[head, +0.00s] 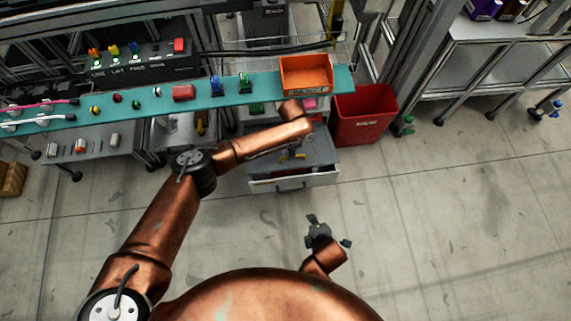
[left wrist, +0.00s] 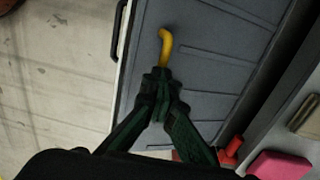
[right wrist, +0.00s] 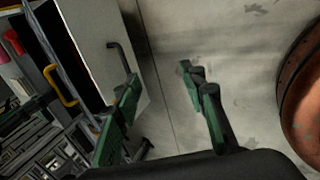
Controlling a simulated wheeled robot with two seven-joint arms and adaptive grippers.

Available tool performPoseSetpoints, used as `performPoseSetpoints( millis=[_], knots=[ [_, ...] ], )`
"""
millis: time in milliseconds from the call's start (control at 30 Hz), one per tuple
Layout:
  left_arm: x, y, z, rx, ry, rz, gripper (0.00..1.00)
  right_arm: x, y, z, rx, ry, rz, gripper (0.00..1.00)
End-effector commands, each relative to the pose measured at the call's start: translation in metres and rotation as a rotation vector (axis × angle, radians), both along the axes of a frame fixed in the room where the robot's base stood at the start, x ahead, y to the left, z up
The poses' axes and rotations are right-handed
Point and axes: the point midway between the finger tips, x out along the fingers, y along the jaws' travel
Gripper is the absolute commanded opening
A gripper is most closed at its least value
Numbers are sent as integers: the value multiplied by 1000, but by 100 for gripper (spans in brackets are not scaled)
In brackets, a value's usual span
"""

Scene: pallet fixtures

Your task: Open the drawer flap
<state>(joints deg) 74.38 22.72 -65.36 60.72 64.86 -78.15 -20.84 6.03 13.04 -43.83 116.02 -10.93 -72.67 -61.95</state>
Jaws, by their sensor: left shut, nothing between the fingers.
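The drawer (head: 315,180) has a pale front with a dark bar handle. Its grey flap (head: 318,152) carries a yellow handle (head: 293,155), which also shows in the left wrist view (left wrist: 166,45). In the right wrist view, a dark gap lies between the flap (right wrist: 50,48) and the drawer front (right wrist: 95,35); the flap looks partly raised. My left gripper (left wrist: 158,78) is shut and empty, its tips over the flap beside the yellow handle; contact is unclear. My right gripper (head: 328,230) is open and empty, before the drawer.
A teal shelf (head: 135,109) with several small parts and an orange bin (head: 306,72) runs behind the drawer. A red bin (head: 364,115) stands right of it. A metal bench (head: 490,60) is at far right. The floor in front is clear.

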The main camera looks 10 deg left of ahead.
Motion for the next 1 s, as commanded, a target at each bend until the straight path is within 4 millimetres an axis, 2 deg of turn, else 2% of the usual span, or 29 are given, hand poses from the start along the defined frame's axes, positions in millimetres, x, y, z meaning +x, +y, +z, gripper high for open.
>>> performPoseSetpoints(
  millis=[33, 200, 400, 500, 767, 1000],
  knots=[
    [0, 0, 0, 0, 0, 0, 0, 18, 14, 6, -56, -61, 114, 33],
    [0, 0, 0, 0, 0, 0, 0, 67, 57, 24, -283, -269, 504, 22],
    [0, 0, 0, 0, 0, 0, 0, 116, 92, 45, -583, -483, 887, 8],
    [0, 0, 0, 0, 0, 0, 0, 132, 103, 53, -706, -557, 1021, 1],
    [0, 0, 0, 0, 0, 0, 0, 154, 114, 61, -858, -635, 1168, 0],
    [0, 0, 0, 0, 0, 1, 0, 178, 122, 41, -863, -637, 1171, 0]
  ],
)
